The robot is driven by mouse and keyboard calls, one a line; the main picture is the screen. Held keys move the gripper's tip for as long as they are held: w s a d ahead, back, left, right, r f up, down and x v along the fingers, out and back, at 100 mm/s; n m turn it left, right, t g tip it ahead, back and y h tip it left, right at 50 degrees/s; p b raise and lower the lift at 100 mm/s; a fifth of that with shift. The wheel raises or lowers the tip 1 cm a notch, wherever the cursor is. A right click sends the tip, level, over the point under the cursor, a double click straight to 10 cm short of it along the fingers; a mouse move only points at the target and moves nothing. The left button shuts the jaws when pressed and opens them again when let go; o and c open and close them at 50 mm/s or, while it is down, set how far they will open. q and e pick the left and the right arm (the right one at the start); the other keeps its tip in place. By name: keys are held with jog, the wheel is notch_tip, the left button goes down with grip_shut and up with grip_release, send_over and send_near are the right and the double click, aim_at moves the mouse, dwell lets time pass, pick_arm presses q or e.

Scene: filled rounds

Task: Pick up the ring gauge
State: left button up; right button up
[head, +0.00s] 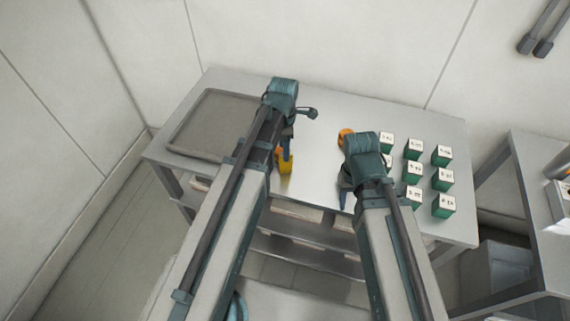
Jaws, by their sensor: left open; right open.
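An orange rounded thing (345,136) lies on the steel table, partly hidden behind my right wrist; it may be the ring gauge, but I cannot make out a hole. A yellow-orange thing (285,163) sits near the table's front edge, partly hidden by my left arm; its shape is unclear. My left gripper (288,146) is open, over the table and just above the yellow-orange thing in the picture; I cannot tell whether they touch. My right gripper (345,194) is open, near the table's front edge, and appears empty, in front of the orange rounded thing.
Several green blocks with white marked tops (413,172) stand in rows at the table's right. A shallow grey tray (172,146) lies at the left. The steel table (330,101) is clear along its back. A second bench (532,190) stands at the right.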

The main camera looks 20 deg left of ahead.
pick_arm(q)
jog(key=b, duration=0.4)
send_over(284, 167)
jog(key=w, duration=0.1)
notch_tip(284, 167, down, 4)
jog(key=shift+w+d+f, duration=0.1)
jog(key=shift+w+f, duration=0.05)
jog(key=shift+f, duration=0.05)
jog(key=shift+r+p, duration=0.1)
jog(key=shift+p, duration=0.2)
grip_shut()
dwell(0.5)
